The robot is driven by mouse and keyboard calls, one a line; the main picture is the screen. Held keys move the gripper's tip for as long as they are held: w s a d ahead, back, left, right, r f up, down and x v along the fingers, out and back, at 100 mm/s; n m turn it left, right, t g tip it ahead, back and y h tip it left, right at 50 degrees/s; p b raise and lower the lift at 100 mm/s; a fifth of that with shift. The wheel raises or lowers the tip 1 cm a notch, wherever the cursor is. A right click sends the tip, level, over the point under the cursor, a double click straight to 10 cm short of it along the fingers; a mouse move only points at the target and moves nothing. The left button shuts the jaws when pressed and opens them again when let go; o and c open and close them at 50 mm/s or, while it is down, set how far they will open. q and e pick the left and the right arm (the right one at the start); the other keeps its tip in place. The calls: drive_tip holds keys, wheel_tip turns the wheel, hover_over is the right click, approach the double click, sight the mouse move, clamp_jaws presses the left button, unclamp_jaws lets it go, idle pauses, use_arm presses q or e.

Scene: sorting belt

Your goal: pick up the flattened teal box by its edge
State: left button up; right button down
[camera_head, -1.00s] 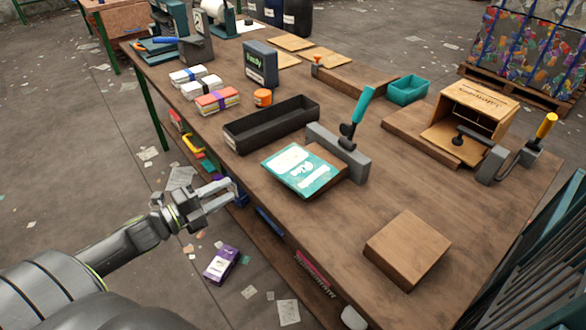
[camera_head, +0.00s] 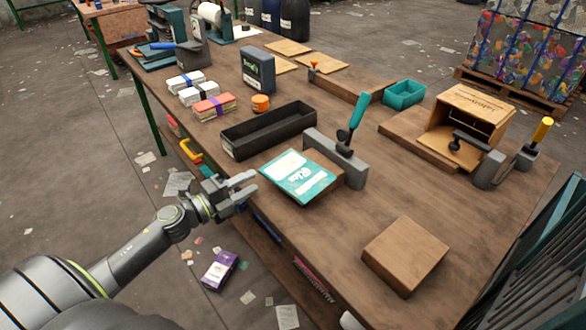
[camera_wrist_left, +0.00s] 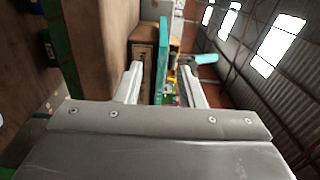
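The flattened teal box (camera_head: 298,178) is a thin teal and white panel. It lies on a wooden block beside the grey toggle clamp (camera_head: 338,158), near the table's left edge. My left gripper (camera_head: 254,181) is open and empty, just left of the box's near-left edge. In the left wrist view the box (camera_wrist_left: 162,58) appears edge-on as a thin teal strip between the open fingers (camera_wrist_left: 162,84). I cannot tell whether it is between the fingertips or still beyond them. My right gripper is not in view.
A black tray (camera_head: 268,133) stands just behind the box. A bare wooden block (camera_head: 405,252) sits to the right on the table. A purple box (camera_head: 219,271) lies below the table's left edge.

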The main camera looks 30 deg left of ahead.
sight(263, 174)
use_arm(q)
drive_tip(key=shift+w+d+r, duration=0.1)
drive_tip(key=shift+w+r, duration=0.05)
drive_tip(key=shift+w, duration=0.15)
drive_tip(key=p+x, duration=0.2)
drive_tip(key=x, duration=0.2)
drive_tip(key=shift+w+r, duration=0.1)
drive_tip(key=shift+w, duration=0.3)
clamp_jaws()
